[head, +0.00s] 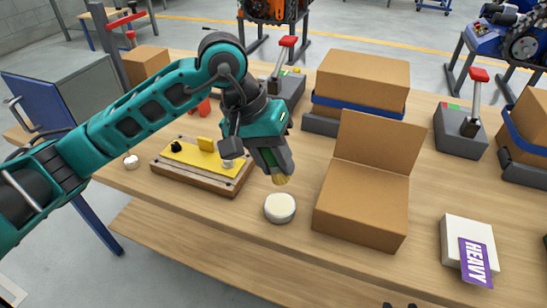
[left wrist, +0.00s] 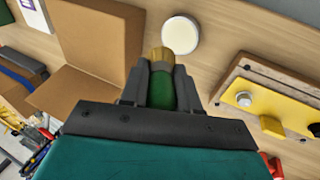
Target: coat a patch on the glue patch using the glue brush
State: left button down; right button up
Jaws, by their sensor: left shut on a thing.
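My left gripper (head: 270,160) is shut on the glue brush, holding it bristles down above the bench. The brush has tan bristles (head: 281,179) and a green handle; the handle (left wrist: 161,92) shows between the fingers in the left wrist view. A round white-topped pot or disc (head: 280,208) stands just below and in front of the bristles, apart from them; it also shows in the left wrist view (left wrist: 181,35). I cannot tell whether this is the glue pot. I cannot make out a clearly marked glue patch. Dark tips at the head view's bottom edge may be my right gripper.
A wooden fixture with a yellow plate (head: 190,157) lies to the left. A larger carton (head: 362,80) sits behind.

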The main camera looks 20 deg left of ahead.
aim_at(274, 178)
pick_arm(q)
notch_tip(274, 178, down, 4)
jog(key=shift+f+b, duration=0.15)
jog(key=shift+b, duration=0.6)
jog(key=shift+f, duration=0.6)
jog(key=shift+f+b, duration=0.65)
jog(key=shift+b, duration=0.25)
jog(key=shift+s+f+b, duration=0.15)
jog(key=shift+f+b, duration=0.05)
jog(key=shift+b, duration=0.25)
dwell(2.1)
jog(key=shift+r, duration=0.1)
jog(key=shift+r+p, duration=1.5)
jog(key=shift+r, duration=2.05)
